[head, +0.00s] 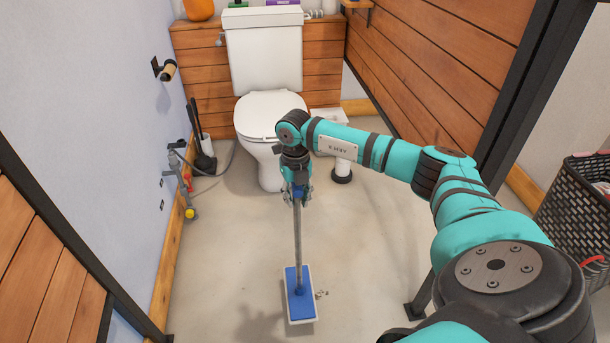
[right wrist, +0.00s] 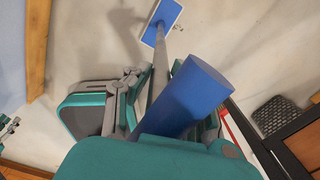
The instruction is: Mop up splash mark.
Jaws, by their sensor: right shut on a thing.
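A mop (head: 298,245) has a grey pole, a blue grip and a flat blue head with a white rim (head: 300,293). Its head rests on the concrete floor at the lower middle of the head view. My right gripper (head: 298,192) is shut on the mop's handle and holds it nearly upright. In the right wrist view the blue grip (right wrist: 197,92) passes between the fingers (right wrist: 150,100), with the mop head beyond. A small dark splash mark (head: 321,294) lies on the floor just right of the mop head.
A white toilet (head: 268,110) stands at the back, with a toilet brush (head: 204,150) to its left and a white bin stand (head: 342,160) to its right. A dark basket (head: 575,210) stands at the right. The floor around the mop head is mostly clear.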

